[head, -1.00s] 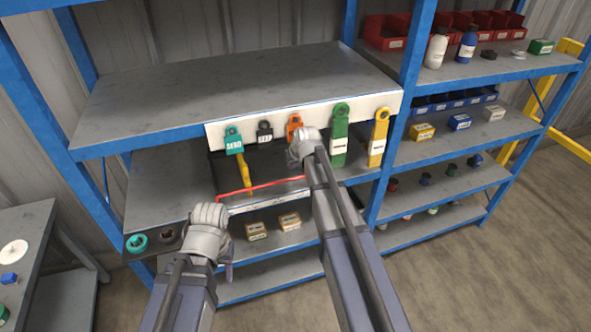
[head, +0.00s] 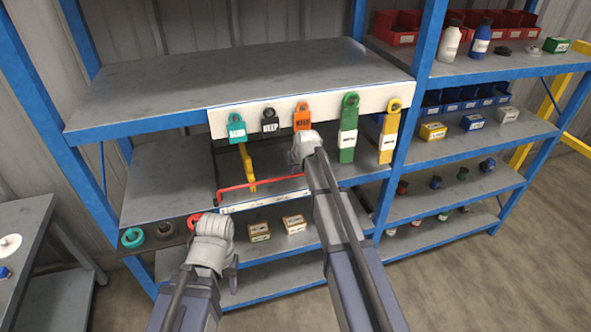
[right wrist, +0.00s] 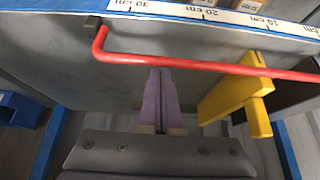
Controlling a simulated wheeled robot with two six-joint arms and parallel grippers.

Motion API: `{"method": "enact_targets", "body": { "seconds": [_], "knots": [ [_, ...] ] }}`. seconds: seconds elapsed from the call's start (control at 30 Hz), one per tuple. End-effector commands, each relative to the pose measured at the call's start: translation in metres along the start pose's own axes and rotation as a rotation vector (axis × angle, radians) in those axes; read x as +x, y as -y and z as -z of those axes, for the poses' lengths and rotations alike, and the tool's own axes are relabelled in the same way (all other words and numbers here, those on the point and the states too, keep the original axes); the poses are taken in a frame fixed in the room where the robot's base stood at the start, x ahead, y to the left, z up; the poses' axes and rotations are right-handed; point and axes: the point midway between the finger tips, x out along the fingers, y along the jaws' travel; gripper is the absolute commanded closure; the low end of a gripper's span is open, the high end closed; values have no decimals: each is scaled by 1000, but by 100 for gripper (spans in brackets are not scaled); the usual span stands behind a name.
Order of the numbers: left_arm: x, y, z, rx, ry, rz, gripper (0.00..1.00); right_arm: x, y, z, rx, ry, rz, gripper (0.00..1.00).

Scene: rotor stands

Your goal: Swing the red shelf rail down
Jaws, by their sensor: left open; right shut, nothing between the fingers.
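The red shelf rail (head: 262,183) runs along the front of the middle shelf, above a white ruler strip. In the right wrist view the rail (right wrist: 190,62) crosses the upper part, bent at its left end. My right gripper (right wrist: 161,82) is shut and empty; its purple fingertips show just below the rail, apart from it in the picture. In the head view its fingers are hidden behind my wrist. My left gripper (head: 234,270) is open and empty, low in front of the lower shelves, left of my right arm. Its fingers are partly hidden.
Several coloured tags hang from a white board (head: 330,107) above. Teal (head: 132,238), dark and red (head: 193,220) rings lie left. Small boxes (head: 259,232) sit below.

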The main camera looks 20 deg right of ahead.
Motion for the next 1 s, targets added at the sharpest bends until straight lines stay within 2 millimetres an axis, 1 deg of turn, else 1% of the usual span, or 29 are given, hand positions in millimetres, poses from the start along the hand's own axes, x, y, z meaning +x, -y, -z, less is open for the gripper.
{"method": "enact_targets", "body": {
  "seconds": [0.23,1.0],
  "knots": [
    [6,-1,0,0,0,0,50,0,0,-6,-1,-36,0,100],
    [23,-2,1,0,0,0,50,-5,0,-13,0,-165,1,100]
  ]
}}
